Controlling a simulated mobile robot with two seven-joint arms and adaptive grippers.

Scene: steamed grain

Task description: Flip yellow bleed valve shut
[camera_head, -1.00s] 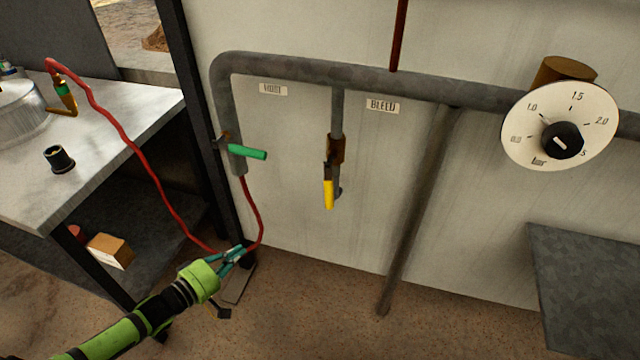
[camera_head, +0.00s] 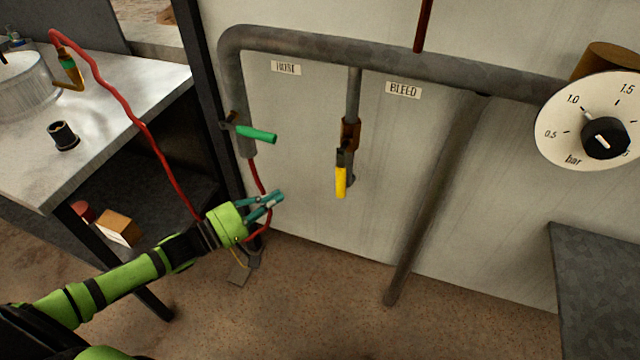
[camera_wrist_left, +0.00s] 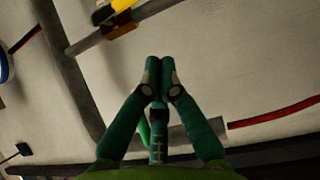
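The yellow bleed valve handle (camera_head: 341,182) hangs straight down, in line with its short vertical pipe, below a brown valve body (camera_head: 350,133). A BLEED label (camera_head: 403,90) is up and right of it. In the left wrist view the yellow handle (camera_wrist_left: 122,4) is cut off at the top edge, beside its brown body (camera_wrist_left: 118,30). My left gripper (camera_head: 277,199) is left of the yellow handle and slightly lower, apart from it. In the wrist view its fingertips (camera_wrist_left: 160,64) meet with nothing between them. My right gripper is not in view.
A green-handled valve (camera_head: 257,135) points right on the left pipe, above my left gripper. A red hose (camera_head: 160,145) runs down from the metal table (camera_head: 110,95). A slanting grey pipe (camera_head: 440,190) and a dial gauge (camera_head: 585,120) stand to the right.

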